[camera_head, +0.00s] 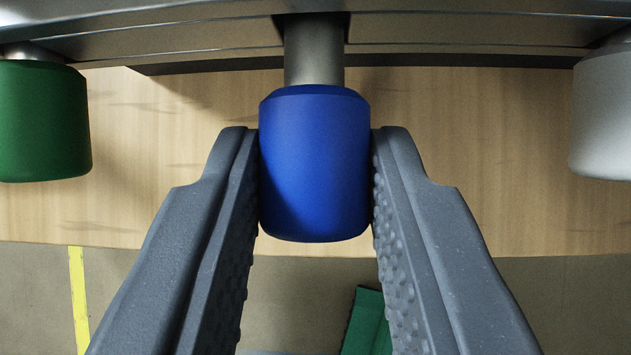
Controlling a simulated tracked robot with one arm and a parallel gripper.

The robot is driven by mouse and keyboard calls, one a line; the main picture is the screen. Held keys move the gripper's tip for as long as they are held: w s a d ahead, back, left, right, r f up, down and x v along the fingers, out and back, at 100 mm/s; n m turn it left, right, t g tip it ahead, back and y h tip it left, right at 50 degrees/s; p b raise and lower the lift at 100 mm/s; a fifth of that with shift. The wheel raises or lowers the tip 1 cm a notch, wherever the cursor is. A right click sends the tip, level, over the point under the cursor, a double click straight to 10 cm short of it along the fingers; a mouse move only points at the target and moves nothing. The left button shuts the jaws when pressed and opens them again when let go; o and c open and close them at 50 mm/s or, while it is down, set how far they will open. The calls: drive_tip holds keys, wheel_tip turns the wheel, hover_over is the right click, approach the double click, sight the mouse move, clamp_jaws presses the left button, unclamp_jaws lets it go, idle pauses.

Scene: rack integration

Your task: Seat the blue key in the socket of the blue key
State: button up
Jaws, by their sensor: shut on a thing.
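The blue key (314,170) is a blue rounded knob on a grey metal shaft (314,55). My gripper (315,185) is shut on the blue knob, one ridged finger against each side. The shaft runs up into a dark opening in the underside edge of the grey metal panel (190,40) at the top. The socket itself is mostly hidden by the shaft and panel edge, so I cannot tell how deep the shaft sits.
A green knob (42,120) is at the left and a white knob (604,112) at the right, both at the panel. A wooden surface (170,200) lies behind. Below it are the floor with a yellow line (77,290) and a green object (368,325).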

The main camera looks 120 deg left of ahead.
drive_tip(key=shift+w+a, duration=0.2)
drive_tip(key=shift+w, duration=0.55)
drive_tip(key=o, duration=1.1)
drive_tip(key=shift+s, duration=0.1)
drive_tip(key=v, duration=1.3)
drive_tip(key=shift+s+r+b, duration=0.2)
drive_tip(key=shift+r+b, duration=0.05)
drive_tip(key=shift+b, duration=0.05)
drive_tip(key=shift+d, duration=0.15)
